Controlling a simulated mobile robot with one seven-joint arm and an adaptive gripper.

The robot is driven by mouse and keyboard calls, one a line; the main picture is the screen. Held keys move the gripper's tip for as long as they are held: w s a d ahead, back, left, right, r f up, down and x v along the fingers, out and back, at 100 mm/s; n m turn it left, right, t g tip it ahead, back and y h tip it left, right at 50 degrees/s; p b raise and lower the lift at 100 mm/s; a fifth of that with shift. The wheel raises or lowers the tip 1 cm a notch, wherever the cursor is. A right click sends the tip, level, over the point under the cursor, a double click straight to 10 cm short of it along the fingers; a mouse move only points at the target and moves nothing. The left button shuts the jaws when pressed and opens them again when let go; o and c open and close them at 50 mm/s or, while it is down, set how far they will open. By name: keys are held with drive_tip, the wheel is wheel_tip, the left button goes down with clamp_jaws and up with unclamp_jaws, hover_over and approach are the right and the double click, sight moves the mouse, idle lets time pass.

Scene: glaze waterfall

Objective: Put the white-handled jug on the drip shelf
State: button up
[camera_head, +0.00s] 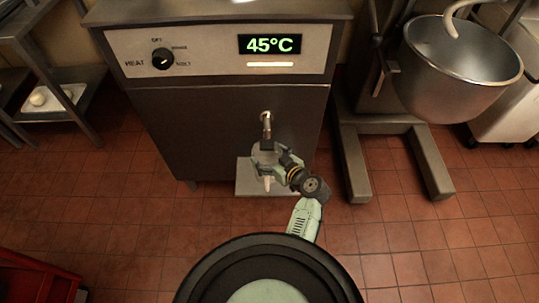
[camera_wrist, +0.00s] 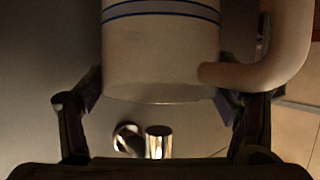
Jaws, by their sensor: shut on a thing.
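The jug (camera_wrist: 160,50) is white with blue bands and a thick white handle (camera_wrist: 280,62) on the right in the wrist view. My gripper (camera_wrist: 160,105) is shut on the jug, with one finger on each side of its body. In the head view my gripper (camera_head: 272,168) is in front of the machine, just below the tap (camera_head: 266,122), and it and the wrist hide most of the jug. The drip shelf (camera_head: 245,186) is a grey plate low at the machine's front, under my gripper. I cannot tell whether the jug touches it.
The heating machine (camera_head: 215,110) shows 45°C. Shiny metal parts (camera_wrist: 155,142) show close to the jug in the wrist view. A mixer with a steel bowl (camera_head: 460,70) stands at the right, a red crate (camera_head: 35,280) at lower left. Tiled floor (camera_head: 120,215) is clear between.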

drive_tip(key=shift+f, duration=0.15)
drive_tip(key=o, duration=1.6)
drive_tip(key=b+v, duration=0.1)
drive_tip(key=v, duration=1.1)
drive_tip(key=shift+b, duration=0.4)
